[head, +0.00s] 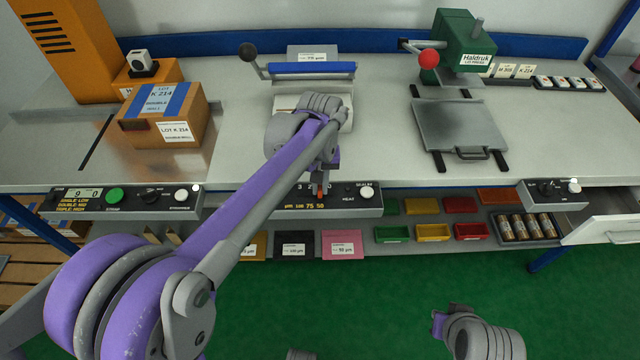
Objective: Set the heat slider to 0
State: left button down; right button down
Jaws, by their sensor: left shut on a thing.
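My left gripper (321,188) reaches down to this panel and is shut on a small red-orange piece, which I take for the heat slider's knob. The fingers and wrist hide most of the slider's track, so its setting cannot be read. My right gripper (440,322) is low at the bottom right, away from the bench; its fingers are too unclear to tell open from shut.
A taped carton (165,110) sits left, a green press (463,45) right. Another panel (120,200) is left along the edge. Coloured bins (433,232) and an open drawer (605,228) lie below right.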

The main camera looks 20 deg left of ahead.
aim_at(332, 196)
pick_arm(q)
jog(key=shift+w+d, duration=0.25)
jog(key=shift+d, duration=0.45)
jog(key=shift+w+d, duration=0.2)
jog(key=shift+d, duration=0.5)
jog(key=c, duration=0.9)
grip_release()
jog(key=shift+d, duration=0.1)
jog(key=shift+r, duration=0.15)
notch_tip(332, 196, up, 11)
jog(key=shift+f+p, duration=0.2)
jog(key=shift+p, duration=0.55)
